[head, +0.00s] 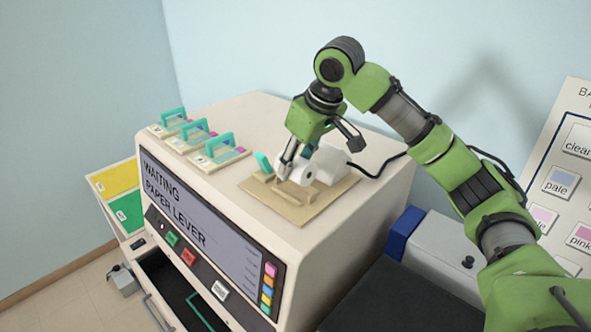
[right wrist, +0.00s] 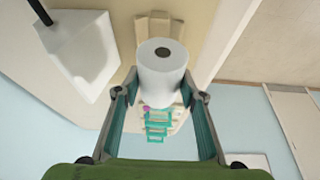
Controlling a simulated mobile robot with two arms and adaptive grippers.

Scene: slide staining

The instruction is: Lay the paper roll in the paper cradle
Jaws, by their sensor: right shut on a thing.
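The white paper roll (head: 308,173) is between the fingers of my right gripper (head: 302,165), which is shut on it. In the right wrist view the roll (right wrist: 162,78) shows its dark round core hole, with one finger on each side. The tan paper cradle (head: 296,201), a board with small upright parts, is on top of the large machine, directly under the roll. In the right wrist view part of the cradle (right wrist: 155,25) shows beyond the roll. I cannot tell whether the roll touches the cradle. My left gripper is not in view.
A white block (head: 331,160) with a black cable stands close behind the roll. A teal lever (head: 263,162) rises at the board's left edge. Several teal-handled fixtures (head: 219,145) stand farther left on the machine top (head: 262,112). The machine's screen (head: 198,205) reads "WAITING PAPER LEVER".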

